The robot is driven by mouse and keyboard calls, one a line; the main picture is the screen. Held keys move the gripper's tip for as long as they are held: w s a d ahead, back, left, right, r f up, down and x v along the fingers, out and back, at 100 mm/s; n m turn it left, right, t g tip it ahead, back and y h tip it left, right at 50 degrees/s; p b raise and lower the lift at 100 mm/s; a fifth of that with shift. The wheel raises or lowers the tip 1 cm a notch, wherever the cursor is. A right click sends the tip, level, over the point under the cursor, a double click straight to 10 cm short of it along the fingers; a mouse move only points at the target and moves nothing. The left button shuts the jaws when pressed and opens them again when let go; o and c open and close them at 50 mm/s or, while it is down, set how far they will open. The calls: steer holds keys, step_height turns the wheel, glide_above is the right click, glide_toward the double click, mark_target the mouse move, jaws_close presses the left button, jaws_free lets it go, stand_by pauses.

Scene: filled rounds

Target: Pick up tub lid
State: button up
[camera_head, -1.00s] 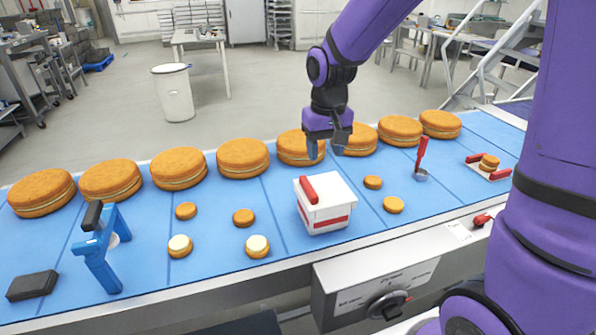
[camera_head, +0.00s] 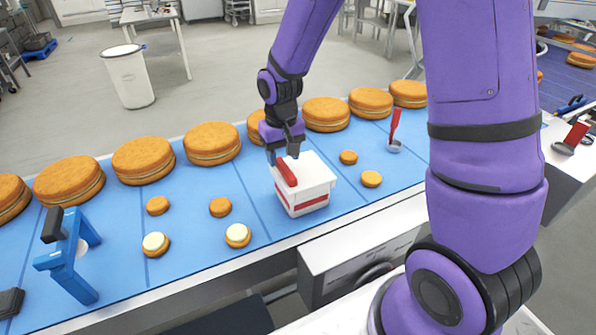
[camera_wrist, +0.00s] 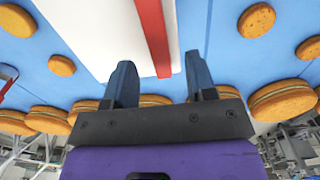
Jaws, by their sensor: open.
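The tub (camera_head: 303,200) is a white box with a red band, standing on the blue belt. Its white lid (camera_head: 315,171) lies on top and has a raised red bar handle (camera_head: 286,172). My gripper (camera_head: 282,158) is just above the far edge of the lid, close to the handle's far end. In the wrist view my gripper (camera_wrist: 160,82) has its two fingers apart with nothing between them. The red handle (camera_wrist: 154,35) runs up from just beyond the fingertips, over the white lid (camera_wrist: 95,30). I cannot tell whether the fingers touch the lid.
A row of large filled rounds (camera_head: 212,143) lines the belt's (camera_head: 262,210) far edge. Several small rounds (camera_head: 220,207) lie around the tub. A blue stand (camera_head: 70,255) is at left, and a red-handled ladle (camera_head: 395,130) stands at right. A white bin (camera_head: 128,78) is on the floor behind.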

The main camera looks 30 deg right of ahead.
mark_target(283, 165)
steer(key=shift+f, duration=1.65)
jaws_close()
steer(key=shift+r, duration=0.15)
